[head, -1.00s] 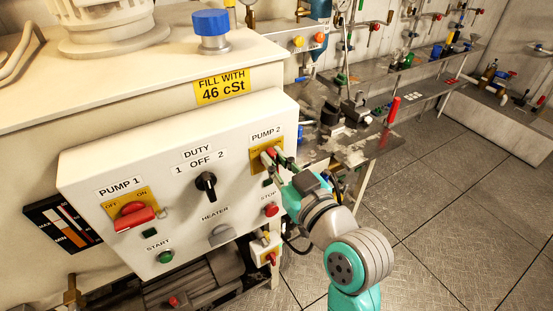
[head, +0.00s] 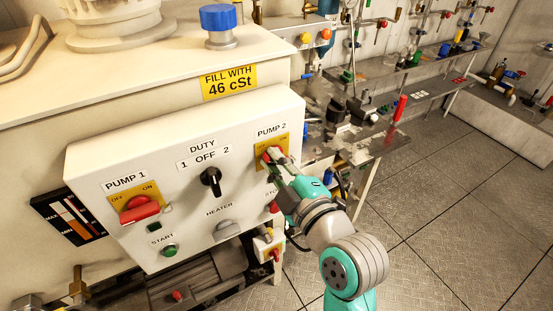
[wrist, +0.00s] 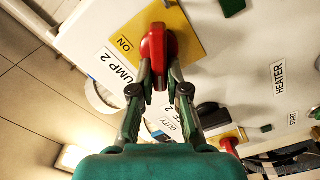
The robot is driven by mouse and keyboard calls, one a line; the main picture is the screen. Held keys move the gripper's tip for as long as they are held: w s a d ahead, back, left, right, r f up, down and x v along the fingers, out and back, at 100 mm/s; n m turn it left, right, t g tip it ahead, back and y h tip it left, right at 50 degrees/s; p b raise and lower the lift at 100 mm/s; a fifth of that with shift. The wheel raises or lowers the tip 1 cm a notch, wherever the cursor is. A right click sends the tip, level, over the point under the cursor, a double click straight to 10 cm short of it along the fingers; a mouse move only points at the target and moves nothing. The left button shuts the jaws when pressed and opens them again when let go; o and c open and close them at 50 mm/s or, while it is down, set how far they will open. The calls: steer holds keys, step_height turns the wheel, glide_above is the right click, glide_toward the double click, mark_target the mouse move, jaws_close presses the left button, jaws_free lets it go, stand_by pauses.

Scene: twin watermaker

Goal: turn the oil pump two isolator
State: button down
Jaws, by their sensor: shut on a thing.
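The pump 2 isolator is a red handle (head: 270,153) on a yellow plate (head: 262,164) at the right of the white control panel, under the PUMP 2 label. In the wrist view the red handle (wrist: 158,42) stands upright in the picture, its lower end between the fingertips. The plate's ON mark shows to its left. My gripper (head: 275,157) reaches in from the lower right and is shut on the handle; it also shows in the wrist view (wrist: 162,75). In the head view the fingers hide part of the handle and plate.
The panel (head: 95,165) also carries the red pump 1 isolator (head: 138,208), black duty switch (head: 211,181), grey heater knob (head: 227,229) and green start button (head: 169,250). A cluttered workbench (head: 375,148) stands close behind my arm. The floor (head: 440,215) at right is clear.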

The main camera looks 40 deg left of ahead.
steer(key=n, duration=0.3)
steer(key=f+n, duration=0.1)
steer(key=n, duration=0.2)
steer(key=shift+s+n, duration=0.15)
steer(key=shift+n, duration=0.15)
steer(key=shift+f, duration=0.1)
stand_by(0.3)
steer(key=c, duration=1.2)
jaws_free()
steer(key=shift+o, duration=0.2)
steer(key=v, duration=1.2)
